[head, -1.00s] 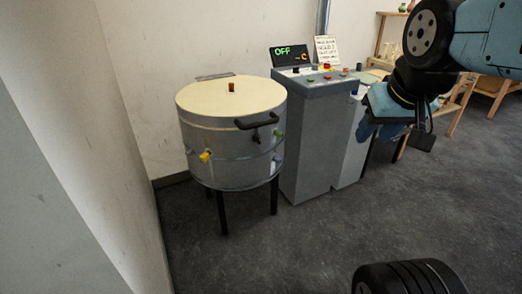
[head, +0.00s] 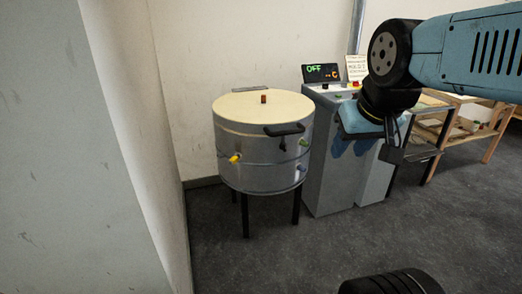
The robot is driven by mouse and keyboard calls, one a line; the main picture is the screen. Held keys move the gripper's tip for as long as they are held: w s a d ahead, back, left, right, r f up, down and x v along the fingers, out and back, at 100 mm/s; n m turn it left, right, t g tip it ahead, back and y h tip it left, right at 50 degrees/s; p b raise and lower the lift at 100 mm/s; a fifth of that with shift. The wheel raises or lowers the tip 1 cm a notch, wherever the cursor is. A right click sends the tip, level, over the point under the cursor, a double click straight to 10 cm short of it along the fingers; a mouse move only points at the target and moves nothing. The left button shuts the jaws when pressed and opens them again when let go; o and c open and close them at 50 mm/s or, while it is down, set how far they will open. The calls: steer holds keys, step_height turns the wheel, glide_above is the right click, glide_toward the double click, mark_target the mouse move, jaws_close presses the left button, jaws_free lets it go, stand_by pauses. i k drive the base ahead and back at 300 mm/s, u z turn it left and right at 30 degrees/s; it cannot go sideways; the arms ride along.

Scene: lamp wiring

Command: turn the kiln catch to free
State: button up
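The kiln (head: 262,170) is a round steel drum with a cream lid (head: 245,104), standing on dark legs left of centre. A black handle (head: 284,130) sticks out at the lid's front right edge, with a small dark piece (head: 282,145) hanging below it. A yellow knob (head: 235,159) is on the drum's front left; a green one (head: 303,142) and a blue one (head: 300,167) are on its right. I cannot tell which piece is the catch. My gripper (head: 354,143) is in the air at the right, pointing down, apart from the kiln. Its finger opening is unclear.
A grey control cabinet (head: 325,165) stands right of the kiln, with a display (head: 322,73) reading OFF and a paper sign (head: 356,67). Wooden shelving (head: 470,140) is at the right. A wall is close on the left. The floor (head: 270,265) before the kiln is clear.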

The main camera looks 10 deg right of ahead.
mark_target(283, 146)
steer(key=u, duration=0.35)
steer(key=i, duration=1)
steer(key=z, duration=0.05)
